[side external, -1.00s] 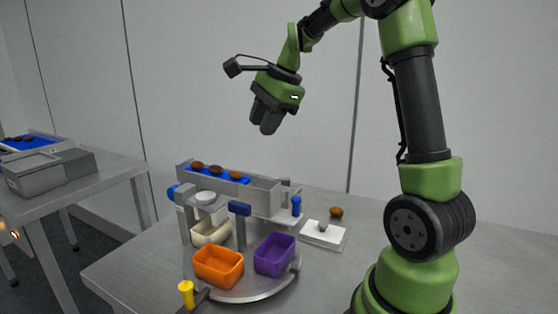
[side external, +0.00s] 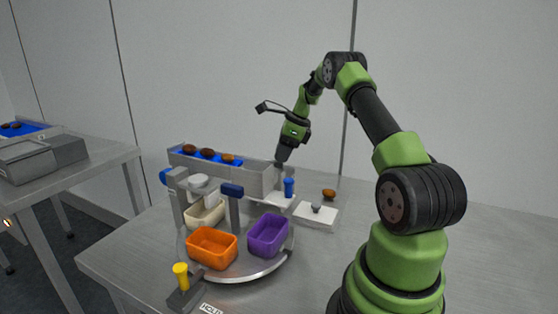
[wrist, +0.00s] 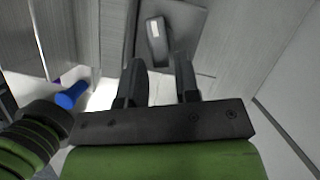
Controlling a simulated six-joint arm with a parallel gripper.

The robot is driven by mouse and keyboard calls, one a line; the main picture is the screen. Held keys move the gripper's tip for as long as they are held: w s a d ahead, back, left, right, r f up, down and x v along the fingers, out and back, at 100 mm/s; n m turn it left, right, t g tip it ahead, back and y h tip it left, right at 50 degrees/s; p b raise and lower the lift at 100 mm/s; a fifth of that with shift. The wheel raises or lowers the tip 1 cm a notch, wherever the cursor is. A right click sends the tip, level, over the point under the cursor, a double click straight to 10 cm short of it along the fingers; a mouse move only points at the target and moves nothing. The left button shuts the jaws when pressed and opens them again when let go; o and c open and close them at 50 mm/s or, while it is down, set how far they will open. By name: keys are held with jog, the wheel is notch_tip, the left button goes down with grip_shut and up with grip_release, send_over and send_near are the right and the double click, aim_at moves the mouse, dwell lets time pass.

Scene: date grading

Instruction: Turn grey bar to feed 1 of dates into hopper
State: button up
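The grey bar (wrist: 157,40), with a pale patch on it, lies on a grey plate in the wrist view, just beyond my fingertips. My gripper (wrist: 159,62) is open, its two dark fingers apart with nothing between them. In the side view my gripper (side external: 282,158) points down at the right end of the feeder (side external: 262,182); the bar is hidden there. Three brown dates (side external: 207,153) lie on the feeder's blue belt (side external: 218,156). A pale round cup (side external: 200,184) sits at the feeder's front; I cannot tell whether it is the hopper.
An orange bin (side external: 212,260), a purple bin (side external: 268,247) and a cream bin (side external: 205,222) stand before the feeder. A blue post (side external: 289,187) is close to my gripper. A white plate with a knob (side external: 316,208) and a loose date (side external: 328,194) are to the right.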

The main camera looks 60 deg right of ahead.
jog(key=shift+x, duration=1.4)
grip_shut()
jog(key=shift+n, duration=0.4)
jog(key=shift+w+d+n+g+y, duration=0.15)
jog(key=shift+n+g+y, duration=0.2)
jog(key=shift+n, duration=0.75)
jog(key=shift+w+d+n+g+y, duration=0.2)
jog(key=shift+n+y, duration=0.25)
jog(key=shift+n, duration=0.65)
jog(key=shift+s+n, duration=0.1)
jog(key=shift+n, duration=0.4)
jog(key=shift+a, duration=0.1)
